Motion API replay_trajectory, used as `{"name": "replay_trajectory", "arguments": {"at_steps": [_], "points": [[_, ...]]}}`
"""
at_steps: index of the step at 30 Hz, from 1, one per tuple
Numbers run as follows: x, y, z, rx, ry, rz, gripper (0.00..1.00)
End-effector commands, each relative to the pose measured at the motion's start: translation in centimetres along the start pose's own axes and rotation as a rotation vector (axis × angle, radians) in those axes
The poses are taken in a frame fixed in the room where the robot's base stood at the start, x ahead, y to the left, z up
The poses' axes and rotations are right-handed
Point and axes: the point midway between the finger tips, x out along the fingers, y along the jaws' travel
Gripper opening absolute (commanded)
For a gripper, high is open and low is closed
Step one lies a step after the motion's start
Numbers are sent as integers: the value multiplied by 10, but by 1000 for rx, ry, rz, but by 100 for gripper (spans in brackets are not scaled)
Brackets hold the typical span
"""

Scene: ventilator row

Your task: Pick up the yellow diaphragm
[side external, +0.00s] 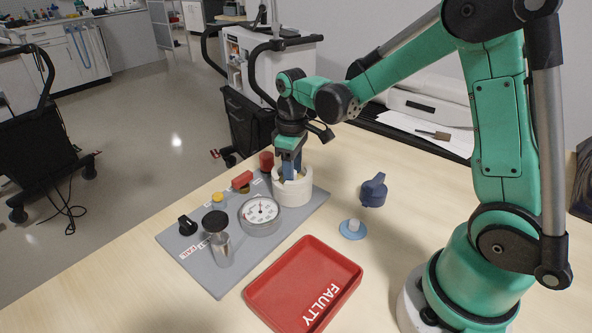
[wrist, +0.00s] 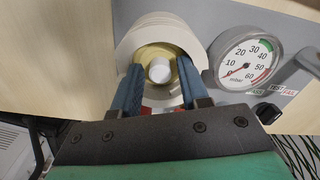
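The yellow diaphragm (wrist: 157,49) sits inside a round white housing (wrist: 142,34), with a white knob (wrist: 159,71) at its centre. The housing also shows in the side view (side external: 291,192), at the far right of the grey board. My gripper (wrist: 159,67) points down into the housing's opening. Its two blue fingers stand on either side of the knob, with a visible gap to it on each side. The fingers are open and hold nothing. In the side view, my gripper (side external: 291,172) and the housing wall hide most of the diaphragm.
The grey board (side external: 200,262) carries a pressure gauge (side external: 260,212), a metal cylinder with a black top (side external: 220,245) and small knobs. A red FAULTY tray (side external: 285,290) lies in front. A blue disc (side external: 353,232) and a dark blue part (side external: 373,190) lie on the table to the right.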

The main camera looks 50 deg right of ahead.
Motion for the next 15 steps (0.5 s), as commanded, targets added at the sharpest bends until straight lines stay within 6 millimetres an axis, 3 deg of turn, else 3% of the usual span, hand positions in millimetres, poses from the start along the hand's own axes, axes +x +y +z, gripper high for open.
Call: {"name": "replay_trajectory", "arguments": {"at_steps": [6, 11, 15], "points": [[1, 0, 0, 0, 0, 0, 39], [0, 0, 0, 0, 0, 0, 0], [0, 0, 0, 0, 0, 0, 0]]}}
